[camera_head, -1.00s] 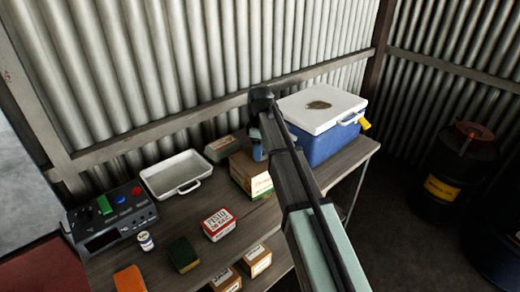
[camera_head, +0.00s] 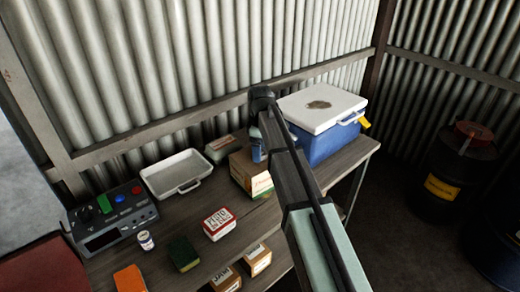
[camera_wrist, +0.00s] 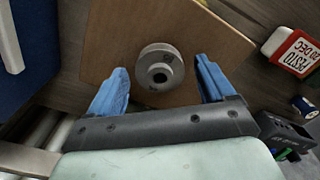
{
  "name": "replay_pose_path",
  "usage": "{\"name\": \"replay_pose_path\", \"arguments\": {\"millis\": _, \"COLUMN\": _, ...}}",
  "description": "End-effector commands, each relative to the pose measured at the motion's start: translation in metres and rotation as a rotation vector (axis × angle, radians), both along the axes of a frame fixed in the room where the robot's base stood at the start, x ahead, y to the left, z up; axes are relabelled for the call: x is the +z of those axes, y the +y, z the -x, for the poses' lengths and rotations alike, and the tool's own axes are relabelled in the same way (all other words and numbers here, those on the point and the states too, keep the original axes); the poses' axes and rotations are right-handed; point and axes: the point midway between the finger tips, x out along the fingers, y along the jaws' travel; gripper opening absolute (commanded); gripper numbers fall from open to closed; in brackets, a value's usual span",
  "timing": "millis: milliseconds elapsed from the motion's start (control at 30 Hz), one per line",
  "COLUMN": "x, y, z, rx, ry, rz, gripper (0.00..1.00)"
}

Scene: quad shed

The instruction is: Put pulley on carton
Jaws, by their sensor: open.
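The pulley (camera_wrist: 160,67), a grey metal disc with a dark centre hole, rests on the brown top of the carton (camera_wrist: 110,40) in the wrist view. My gripper (camera_wrist: 163,85) is open, with one blue finger on each side of the pulley and clear gaps between. In the head view the carton (camera_head: 240,170) stands on the bench, partly behind my arm. The pulley is hidden there, and only a bit of my blue gripper (camera_head: 257,148) shows beside the arm.
A blue cooler with a white lid (camera_head: 322,108) stands right of the carton. A white tray (camera_head: 165,168), a red-and-white box (camera_head: 219,224), a green-and-black sponge (camera_head: 183,253), small cartons (camera_head: 257,259) and a control box (camera_head: 112,217) occupy the bench. The wall is close behind.

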Motion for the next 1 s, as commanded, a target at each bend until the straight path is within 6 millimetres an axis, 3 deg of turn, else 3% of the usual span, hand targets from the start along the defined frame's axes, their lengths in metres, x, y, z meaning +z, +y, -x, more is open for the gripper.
{"name": "replay_pose_path", "arguments": {"millis": 600, "x": 0.097, "y": 0.000, "z": -0.001, "rx": 0.000, "ry": -0.001, "rz": -0.001, "gripper": 0.82}}
{"name": "replay_pose_path", "arguments": {"millis": 800, "x": 0.114, "y": 0.000, "z": -0.001, "rx": 0.000, "ry": 0.000, "rz": 0.000, "gripper": 0.82}}
{"name": "replay_pose_path", "arguments": {"millis": 1000, "x": 0.119, "y": 0.000, "z": 0.000, "rx": 0.000, "ry": 0.000, "rz": 0.000, "gripper": 0.82}}
